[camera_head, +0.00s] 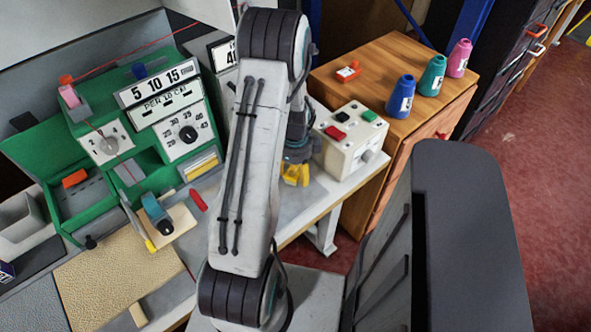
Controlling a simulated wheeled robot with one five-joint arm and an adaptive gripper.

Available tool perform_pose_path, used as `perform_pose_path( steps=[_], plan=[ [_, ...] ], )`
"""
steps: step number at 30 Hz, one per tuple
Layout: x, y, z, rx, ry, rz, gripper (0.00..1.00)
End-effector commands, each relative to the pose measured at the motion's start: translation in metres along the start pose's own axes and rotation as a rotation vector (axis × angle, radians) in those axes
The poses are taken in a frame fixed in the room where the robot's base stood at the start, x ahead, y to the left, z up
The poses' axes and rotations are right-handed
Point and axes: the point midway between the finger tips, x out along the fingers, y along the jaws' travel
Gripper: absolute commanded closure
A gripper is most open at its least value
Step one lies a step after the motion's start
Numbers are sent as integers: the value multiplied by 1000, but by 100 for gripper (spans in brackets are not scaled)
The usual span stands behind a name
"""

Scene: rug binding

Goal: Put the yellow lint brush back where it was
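Whether my gripper is open or shut is not visible.
The green machine (110,217) stands on the bench, with tan carpet (100,280) before it. A small red piece (198,200) lies on the bench. The white control box (350,140) is close to my gripper. A wooden cabinet (400,150) holds blue, teal and pink cones.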

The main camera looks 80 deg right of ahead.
Motion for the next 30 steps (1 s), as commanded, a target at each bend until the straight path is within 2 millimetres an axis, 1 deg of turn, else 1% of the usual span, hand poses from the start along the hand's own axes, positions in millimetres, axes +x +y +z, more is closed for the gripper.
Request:
perform_pose_path(
  steps=[1,4,11,15,17,21,23,30],
  plan=[
    [0,0,0,0,0,0,36],
    [0,0,0,0,0,0,27],
    [0,0,0,0,0,0,27],
    [-5,0,0,0,0,0,27],
    [-12,0,0,0,0,-1,27],
    [-35,-1,0,0,-1,-2,27],
    [-42,-1,1,0,-1,-4,27],
    [-84,-1,1,0,-1,-3,27]
  ],
)
